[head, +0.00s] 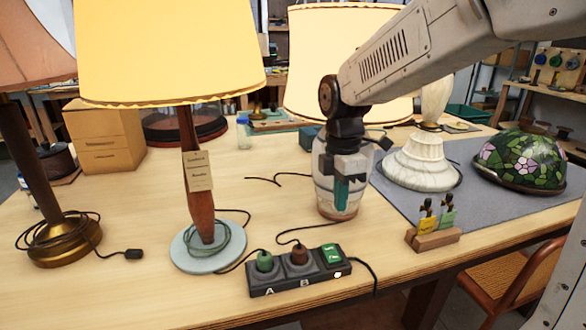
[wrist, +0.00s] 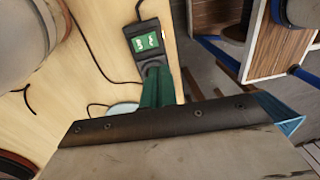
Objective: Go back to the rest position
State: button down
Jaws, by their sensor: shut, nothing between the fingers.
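My gripper (head: 341,196) hangs from my arm above the workbench, fingers pointing down. Its green fingers are closed together and hold nothing. It is in front of a pale glass-like lamp base (head: 324,170) and behind the power strip. In the wrist view the green fingers (wrist: 157,88) point toward the power strip's green switch (wrist: 145,42).
A lit yellow-shaded lamp (head: 170,50) with a tag stands left of my gripper. A brass-based lamp (head: 64,240) is farther left. A wooden holder with tags (head: 433,238), a white lamp base (head: 421,165) and a stained-glass shade (head: 520,160) are at right. Loose cords lie on the bench.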

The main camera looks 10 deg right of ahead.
jog(key=s+d+r+m+t, duration=0.1)
jog(key=s+d+m, duration=0.1)
jog(key=s+m, duration=0.7)
jog(key=s+d+r+m+t, duration=0.1)
jog(key=s+m, duration=0.8)
jog(key=s, duration=0.4)
jog(key=shift+s+d+r, duration=0.25)
jog(key=shift+d+r, duration=0.1)
dwell(0.7)
